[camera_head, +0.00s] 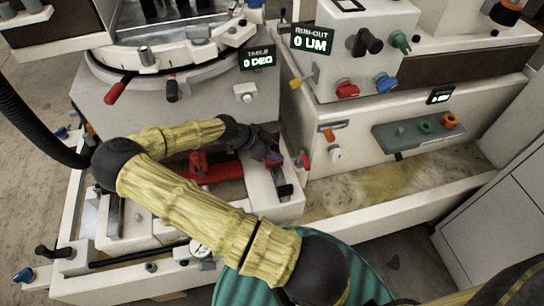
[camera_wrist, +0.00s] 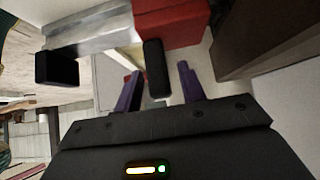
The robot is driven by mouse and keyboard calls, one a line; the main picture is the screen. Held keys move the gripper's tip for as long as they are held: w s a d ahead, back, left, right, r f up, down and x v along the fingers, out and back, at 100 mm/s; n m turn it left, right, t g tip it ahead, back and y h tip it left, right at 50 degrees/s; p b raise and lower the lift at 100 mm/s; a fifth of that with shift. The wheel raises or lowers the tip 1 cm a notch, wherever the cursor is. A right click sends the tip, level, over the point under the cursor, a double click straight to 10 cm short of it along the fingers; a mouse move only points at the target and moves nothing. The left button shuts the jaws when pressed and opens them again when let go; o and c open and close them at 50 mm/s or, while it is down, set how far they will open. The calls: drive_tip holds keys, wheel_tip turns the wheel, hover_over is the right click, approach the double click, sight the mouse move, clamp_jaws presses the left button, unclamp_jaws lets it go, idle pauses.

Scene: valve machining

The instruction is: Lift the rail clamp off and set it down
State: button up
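A red block (camera_wrist: 175,22) with a metal bar (camera_wrist: 95,42) shows in the wrist view; I take it to be part of the rail clamp. A black rounded handle (camera_wrist: 157,68) sticks out below the block. My gripper (camera_wrist: 161,72) has its two purple fingers apart, with the handle between their tips in the picture. A gap shows at the right finger; I cannot tell whether the left one touches. In the head view, my gripper (camera_head: 270,158) is at the right end of a long red part (camera_head: 215,174) on the machine bed, and my arm hides some of it.
The round table (camera_head: 165,62) is behind. A stained tray floor (camera_head: 400,180) at the right is clear.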

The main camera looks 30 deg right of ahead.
sight(274, 147)
drive_tip(key=shift+c, duration=0.2)
clamp_jaws()
drive_tip(key=shift+r, duration=0.1)
drive_tip(key=shift+w+r+p, duration=0.15)
drive_tip(key=shift+r+p, duration=0.55)
drive_tip(key=shift+r, duration=0.05)
drive_tip(key=shift+d+r, duration=0.15)
drive_tip(key=shift+r, duration=0.1)
drive_tip(key=shift+a+r+p, duration=0.2)
drive_tip(key=shift+r+p, duration=0.2)
drive_tip(key=shift+p, duration=0.15)
drive_tip(key=shift+d+r+p, duration=0.1)
drive_tip(key=shift+r+p, duration=0.7)
drive_tip(key=shift+r, duration=0.15)
